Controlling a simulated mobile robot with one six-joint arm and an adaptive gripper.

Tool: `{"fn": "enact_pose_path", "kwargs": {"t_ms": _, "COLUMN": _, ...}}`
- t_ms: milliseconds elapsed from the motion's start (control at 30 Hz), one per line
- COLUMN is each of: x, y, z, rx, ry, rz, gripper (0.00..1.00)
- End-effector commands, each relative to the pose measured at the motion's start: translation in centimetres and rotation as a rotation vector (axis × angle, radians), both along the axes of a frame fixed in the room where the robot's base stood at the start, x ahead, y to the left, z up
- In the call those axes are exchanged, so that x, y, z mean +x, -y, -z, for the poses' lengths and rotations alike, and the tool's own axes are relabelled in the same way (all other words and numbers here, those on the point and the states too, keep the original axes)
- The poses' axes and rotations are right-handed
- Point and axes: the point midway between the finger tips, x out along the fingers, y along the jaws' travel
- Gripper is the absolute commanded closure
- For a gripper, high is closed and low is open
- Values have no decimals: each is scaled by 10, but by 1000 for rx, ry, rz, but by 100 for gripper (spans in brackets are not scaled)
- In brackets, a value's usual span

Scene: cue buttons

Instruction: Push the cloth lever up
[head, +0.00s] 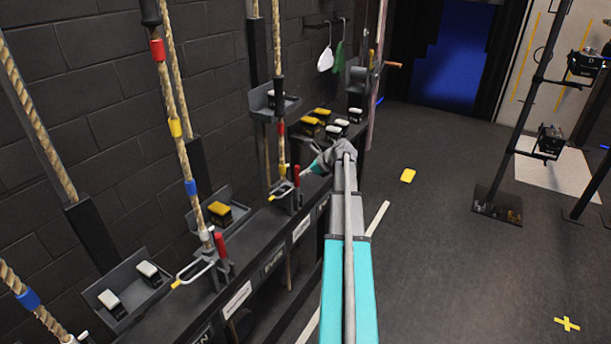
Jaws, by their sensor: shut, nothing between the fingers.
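A row of rope levers runs along the dark rail at the left. A red-handled lever (297,195) stands near the middle beside a rope, with a white label (301,228) on the rail front close by. A second red-handled lever (221,250) stands nearer to me. The labels are too small to read surely, so I cannot tell which lever is the cloth one. My gripper (308,172) is at the far end of my arm, just above and right of the middle lever. It looks shut and empty; my wrist partly hides it, and contact with the lever cannot be told.
Thick ropes with coloured bands rise from the rail (262,232). Small trays hold black, white and yellow blocks (219,213).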

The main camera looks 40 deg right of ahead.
Motion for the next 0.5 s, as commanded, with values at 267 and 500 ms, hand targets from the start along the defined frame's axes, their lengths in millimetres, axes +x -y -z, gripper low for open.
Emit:
{"fn": "enact_pose_path", "kwargs": {"t_ms": 267, "x": -7, "y": 4, "z": 0, "rx": 0, "ry": 0, "rz": 0, "gripper": 100}}
{"fn": "enact_pose_path", "kwargs": {"t_ms": 500, "x": -25, "y": 12, "z": 0, "rx": 0, "ry": -1, "rz": -2, "gripper": 100}}
